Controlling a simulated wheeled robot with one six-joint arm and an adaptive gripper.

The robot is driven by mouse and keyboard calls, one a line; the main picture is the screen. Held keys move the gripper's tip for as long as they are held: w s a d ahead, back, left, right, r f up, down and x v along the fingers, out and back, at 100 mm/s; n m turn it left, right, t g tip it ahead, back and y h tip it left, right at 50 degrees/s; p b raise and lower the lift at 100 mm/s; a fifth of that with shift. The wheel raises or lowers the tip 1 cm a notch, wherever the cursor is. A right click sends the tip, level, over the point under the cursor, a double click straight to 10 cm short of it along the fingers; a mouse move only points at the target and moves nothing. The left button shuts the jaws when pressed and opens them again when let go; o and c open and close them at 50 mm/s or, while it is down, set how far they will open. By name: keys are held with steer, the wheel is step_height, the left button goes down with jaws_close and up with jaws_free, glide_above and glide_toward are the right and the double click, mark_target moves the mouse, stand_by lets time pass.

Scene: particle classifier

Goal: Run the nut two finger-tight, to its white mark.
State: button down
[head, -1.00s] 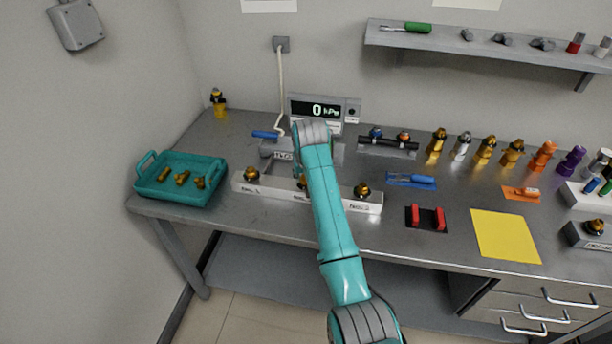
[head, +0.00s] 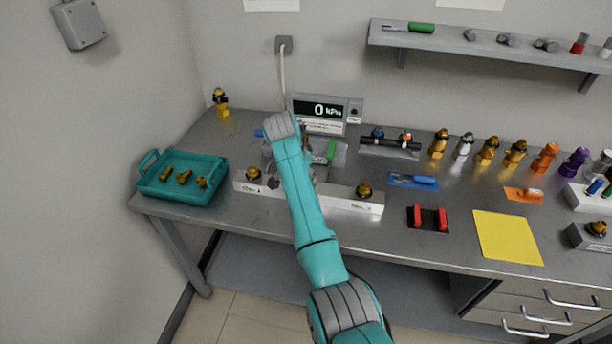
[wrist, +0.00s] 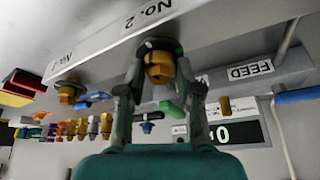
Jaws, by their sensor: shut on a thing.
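Nut two (wrist: 158,68) is a brass-coloured nut on a dark fitting, below the "No. 2" label of the pale bar (wrist: 215,32) in the wrist view. My gripper (wrist: 160,82) has one finger on each side of it and is shut on it. I cannot make out its white mark or any gap under it. In the head view my arm covers the nut and the gripper. The bar (head: 318,194) also carries a brass fitting at its left end (head: 253,174) and another at its right end (head: 363,191).
The gauge (head: 325,112) behind reads 0 kPa. A green handle (head: 331,150) and the feed block with a blue lever (wrist: 298,95) lie close behind the bar. A teal tray (head: 180,195) is at left. Red blocks (head: 428,218) and a yellow sheet (head: 505,238) are at right.

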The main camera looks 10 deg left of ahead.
steer(key=shift+w+r+m, duration=0.1)
steer(key=shift+r+m, duration=0.1)
steer(key=shift+m, duration=0.2)
steer(key=c, duration=1)
jaws_free()
steer(key=shift+o, duration=1.2)
steer(key=shift+f, duration=0.1)
steer(key=v, duration=1.2)
steer(key=shift+a, duration=0.25)
